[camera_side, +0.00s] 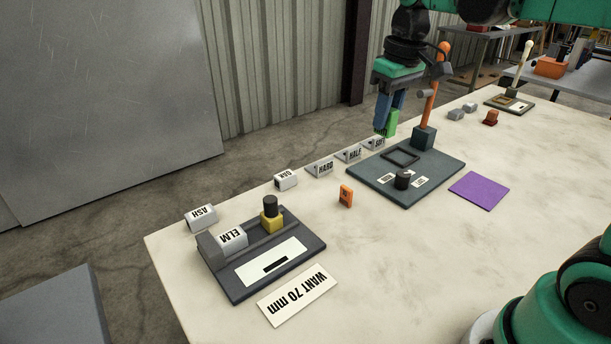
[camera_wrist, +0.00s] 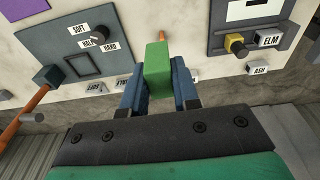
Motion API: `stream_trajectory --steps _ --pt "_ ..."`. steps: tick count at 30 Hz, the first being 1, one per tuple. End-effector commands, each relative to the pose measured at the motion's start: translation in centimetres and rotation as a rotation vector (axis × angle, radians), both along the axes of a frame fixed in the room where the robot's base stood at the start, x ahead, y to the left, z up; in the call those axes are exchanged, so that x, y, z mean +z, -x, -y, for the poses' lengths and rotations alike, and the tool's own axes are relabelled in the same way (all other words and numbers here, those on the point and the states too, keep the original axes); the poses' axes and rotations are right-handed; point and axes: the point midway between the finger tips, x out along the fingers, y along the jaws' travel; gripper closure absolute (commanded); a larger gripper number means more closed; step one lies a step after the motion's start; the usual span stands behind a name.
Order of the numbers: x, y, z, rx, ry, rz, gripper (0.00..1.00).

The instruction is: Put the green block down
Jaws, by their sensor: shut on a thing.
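The green block (camera_side: 391,122) is held upright between the blue fingers of my gripper (camera_side: 386,120), near the back edge of the pale table, behind the dark plate. In the side view a finger partly hides it. In the wrist view the green block (camera_wrist: 158,72) shows between both fingers of my gripper (camera_wrist: 158,85), which is shut on it. Whether its underside touches anything is hidden.
A dark plate (camera_side: 440,168) carries a square frame (camera_side: 401,156), a black knob (camera_side: 403,179) and an orange lever (camera_side: 431,95) near my gripper. Labelled tent cards (camera_side: 348,154) line the back edge. The front middle is clear.

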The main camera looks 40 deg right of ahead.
Motion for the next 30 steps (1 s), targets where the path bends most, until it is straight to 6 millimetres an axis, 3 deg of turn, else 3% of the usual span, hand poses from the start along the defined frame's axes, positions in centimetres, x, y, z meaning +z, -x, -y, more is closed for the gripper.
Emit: stream_trajectory --steps 9,13,17,20,23,27,30 --pt "-2.3 -2.1 -6.2 0.006 0.001 0.000 1.00" --pt "-2.7 -2.2 -6.9 0.001 0.000 0.000 1.00" --pt "-2.7 -2.5 -6.2 -0.020 0.001 0.000 1.00" --pt "-2.7 -3.5 -4.0 -0.084 0.000 0.000 1.00" --pt "-3.0 -4.7 0.0 -0.194 0.001 0.000 1.00" --pt "-3.8 -5.5 7.9 -0.395 0.000 0.000 1.00" --pt "-4.7 -4.9 13.8 -0.537 0.000 0.000 1.00"
